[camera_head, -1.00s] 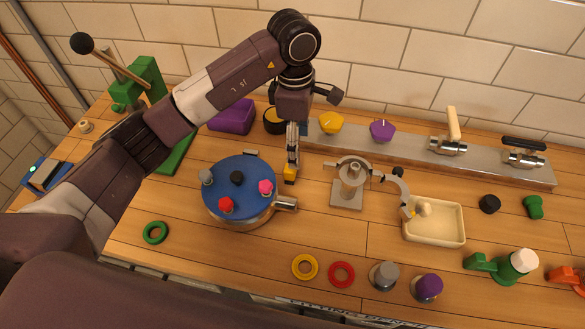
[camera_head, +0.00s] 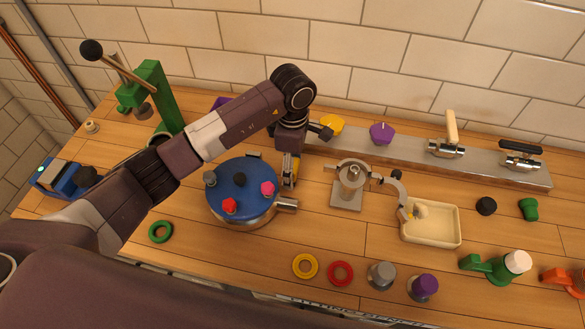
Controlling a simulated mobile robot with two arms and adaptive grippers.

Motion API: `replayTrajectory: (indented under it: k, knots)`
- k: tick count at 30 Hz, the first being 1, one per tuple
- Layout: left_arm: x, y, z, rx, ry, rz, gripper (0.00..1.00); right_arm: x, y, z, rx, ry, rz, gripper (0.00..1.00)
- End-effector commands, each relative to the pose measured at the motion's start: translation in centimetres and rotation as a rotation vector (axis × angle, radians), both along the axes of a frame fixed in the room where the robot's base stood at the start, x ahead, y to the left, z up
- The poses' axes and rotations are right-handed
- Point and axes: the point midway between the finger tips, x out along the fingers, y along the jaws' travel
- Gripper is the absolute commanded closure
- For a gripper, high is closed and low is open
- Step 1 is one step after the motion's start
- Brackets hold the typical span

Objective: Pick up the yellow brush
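My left gripper (camera_head: 288,178) points down just right of the round blue-topped pot (camera_head: 238,180), by its rim. No other clear brush shape shows. My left arm comes in from the left and hides part of the bench behind the pot. My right gripper is not in view.
A grey clamp stand (camera_head: 347,193) and a cream tray (camera_head: 430,226) stand to the right. A metal rail with a yellow knob (camera_head: 332,124) and valves runs behind. Rings (camera_head: 305,266) and capped pieces line the front. A green lever press (camera_head: 158,100) stands back left.

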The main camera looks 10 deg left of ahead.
Motion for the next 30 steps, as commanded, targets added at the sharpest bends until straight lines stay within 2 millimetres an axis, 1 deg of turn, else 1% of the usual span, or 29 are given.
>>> replayTrajectory:
  k: [2,12,15,24,28,30]
  knots:
    - [0.0,0.0,0.0,0.000,0.000,0.000,0.36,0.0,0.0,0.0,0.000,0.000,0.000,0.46]
    - [0.0,0.0,0.0,0.000,-0.001,0.000,0.74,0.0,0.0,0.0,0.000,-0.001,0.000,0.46]
    - [0.0,0.0,0.1,0.000,-0.001,0.000,0.82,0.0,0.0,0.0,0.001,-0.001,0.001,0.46]
    - [0.1,0.0,0.3,-0.001,-0.003,0.000,0.83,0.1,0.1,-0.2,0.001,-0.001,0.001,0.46]
    - [0.2,0.0,1.2,-0.001,-0.004,0.001,0.83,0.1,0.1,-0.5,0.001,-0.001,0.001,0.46]
    - [0.2,0.0,2.2,-0.001,-0.006,0.001,0.83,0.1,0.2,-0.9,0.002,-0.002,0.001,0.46]
